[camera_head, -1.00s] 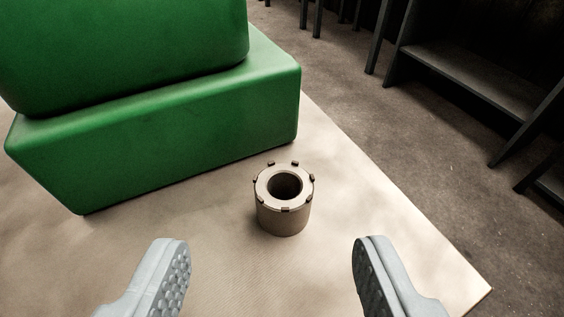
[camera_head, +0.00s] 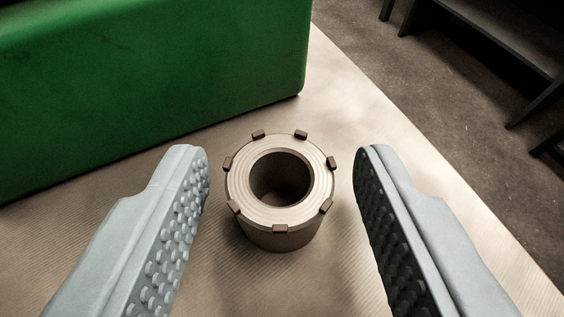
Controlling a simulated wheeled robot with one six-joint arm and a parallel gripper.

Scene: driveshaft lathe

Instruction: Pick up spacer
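The spacer (camera_head: 279,240) is a short brown-grey metal ring with a round hole through its middle and several small dark tabs around its top rim. It stands upright on a tan surface (camera_head: 330,290). My gripper (camera_head: 282,170) is open, with one grey studded finger to the left of the spacer and one to the right. In the picture the spacer lies between the fingertips, with a gap on both sides. Neither finger appears to touch it. The spacer's lower back side is hidden.
A large green block (camera_head: 150,90) stands on the tan surface behind and left of the spacer. The surface's edge runs diagonally on the right, with dark floor (camera_head: 440,100) beyond. Dark shelving (camera_head: 490,40) stands at the upper right. The surface around the spacer is clear.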

